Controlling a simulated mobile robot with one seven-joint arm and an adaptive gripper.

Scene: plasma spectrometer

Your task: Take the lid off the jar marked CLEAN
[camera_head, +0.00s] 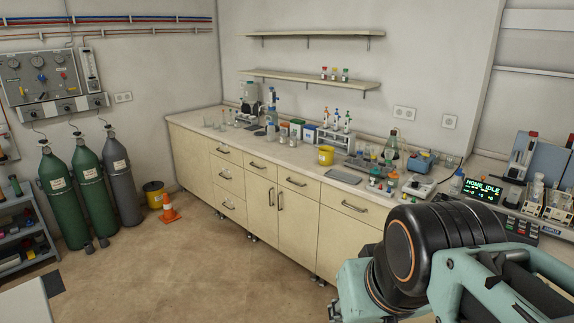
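Several small jars and bottles stand on the long bench (345,183), but their labels are too small to read, so I cannot tell which jar is marked CLEAN. Small vessels with coloured tops (375,182) stand on the right part of the bench. My arm crosses the lower right of the head view, in front of the bench's right end. My gripper is not in view.
An instrument with a green-lettered display (483,190) sits at the right. The floor (190,270) before the cabinets is clear.

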